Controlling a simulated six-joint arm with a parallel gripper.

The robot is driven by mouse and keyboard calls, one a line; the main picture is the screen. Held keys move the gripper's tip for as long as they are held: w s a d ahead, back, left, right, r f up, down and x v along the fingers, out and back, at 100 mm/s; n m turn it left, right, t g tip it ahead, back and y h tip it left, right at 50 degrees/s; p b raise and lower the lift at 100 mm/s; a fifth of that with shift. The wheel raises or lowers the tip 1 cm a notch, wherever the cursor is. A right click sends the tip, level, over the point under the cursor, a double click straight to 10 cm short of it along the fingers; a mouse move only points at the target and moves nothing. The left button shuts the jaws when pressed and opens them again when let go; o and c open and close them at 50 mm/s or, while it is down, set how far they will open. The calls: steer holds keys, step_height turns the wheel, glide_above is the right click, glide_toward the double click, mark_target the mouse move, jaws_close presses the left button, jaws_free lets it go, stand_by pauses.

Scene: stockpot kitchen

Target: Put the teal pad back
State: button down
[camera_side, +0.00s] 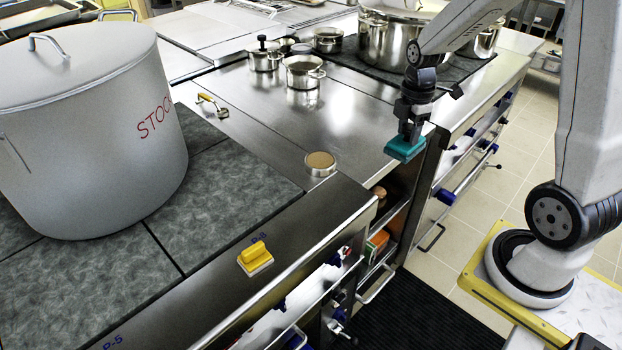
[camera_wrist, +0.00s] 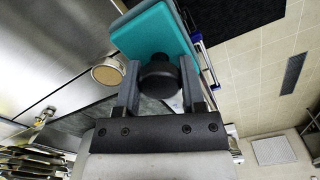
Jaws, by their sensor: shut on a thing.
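The teal pad (camera_side: 405,149) is held in my gripper (camera_side: 409,133) above the right front edge of the steel counter. In the wrist view the pad (camera_wrist: 153,34) is a teal block with a dark round knob (camera_wrist: 160,78). My gripper (camera_wrist: 158,85) is shut on the knob, one finger on each side. The pad hangs clear of the counter top, near the drawer side.
A round tan-topped disc (camera_side: 320,163) sits on the counter left of the pad, also in the wrist view (camera_wrist: 108,72). The big stockpot (camera_side: 88,120) stands at left. Small steel pots (camera_side: 302,72) stand at the back. An orange object (camera_side: 377,242) lies in the open shelf below. The middle counter is clear.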

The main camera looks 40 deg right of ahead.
steer(key=shift+w+d+f, duration=0.7)
steer(key=shift+w+f, duration=0.8)
steer(key=shift+w, duration=0.5)
steer(key=shift+w+d+f, duration=0.7)
steer(key=shift+w+f, duration=0.8)
steer(key=shift+w, duration=0.5)
steer(key=shift+w+d+f, duration=0.7)
steer(key=shift+w+f, duration=0.8)
steer(key=shift+w, duration=0.5)
steer(key=shift+f, duration=0.1)
steer(key=shift+w+f, duration=0.15)
steer(key=shift+f, duration=0.05)
steer(key=shift+d+f, duration=0.1)
steer(key=shift+f, duration=1.45)
steer(key=shift+f, duration=0.1)
steer(key=shift+c, duration=1)
jaws_free()
